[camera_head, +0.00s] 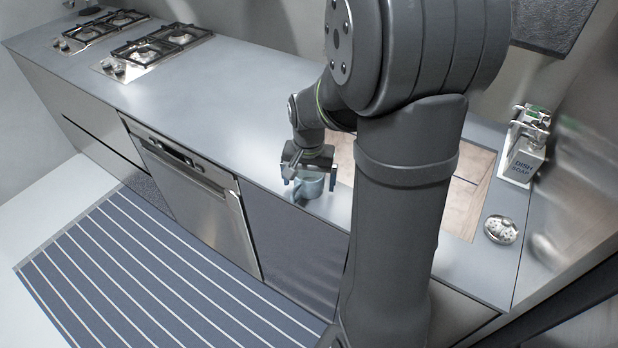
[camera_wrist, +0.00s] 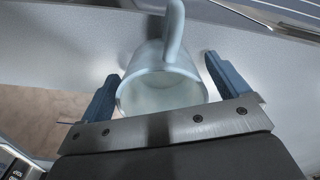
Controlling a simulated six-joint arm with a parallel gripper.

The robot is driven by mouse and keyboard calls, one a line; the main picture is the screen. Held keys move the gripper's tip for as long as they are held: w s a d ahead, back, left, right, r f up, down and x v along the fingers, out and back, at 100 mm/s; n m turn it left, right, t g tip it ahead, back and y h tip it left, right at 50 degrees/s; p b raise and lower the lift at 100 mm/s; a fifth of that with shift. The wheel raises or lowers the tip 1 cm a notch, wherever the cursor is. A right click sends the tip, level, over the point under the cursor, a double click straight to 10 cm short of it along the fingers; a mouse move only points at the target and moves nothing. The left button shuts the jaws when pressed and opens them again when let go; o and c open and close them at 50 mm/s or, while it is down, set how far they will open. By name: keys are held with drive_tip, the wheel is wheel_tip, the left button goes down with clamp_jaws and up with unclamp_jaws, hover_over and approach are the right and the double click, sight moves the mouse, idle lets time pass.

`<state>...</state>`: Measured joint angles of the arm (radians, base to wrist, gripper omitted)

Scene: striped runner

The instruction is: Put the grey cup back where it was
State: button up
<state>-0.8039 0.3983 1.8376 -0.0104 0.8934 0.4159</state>
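The grey cup (camera_head: 308,186) is at the front part of the counter, left of the wooden-bottomed sink area, below my gripper (camera_head: 308,180). In the wrist view the cup (camera_wrist: 162,88) shows its open mouth toward me and its handle pointing to the top of the picture. The two blue-grey fingers of my gripper (camera_wrist: 162,84) stand on either side of the cup. A gap shows beside the cup at the right finger, and the left finger is close to the cup's side. Whether the cup rests fully on the counter is hard to tell.
The steel counter (camera_head: 215,95) is clear to the left, up to the gas burners (camera_head: 155,48). A dish soap holder (camera_head: 525,150) and a small dish (camera_head: 501,229) stand at the right. A wooden-looking recessed area (camera_head: 465,190) lies partly behind my arm.

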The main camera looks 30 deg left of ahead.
wheel_tip(320, 180, up, 12)
drive_tip(key=shift+r, duration=0.2)
idle(0.4)
drive_tip(key=shift+f, duration=0.1)
wheel_tip(320, 180, down, 12)
drive_tip(key=shift+f, duration=0.2)
drive_tip(key=shift+r, duration=1.8)
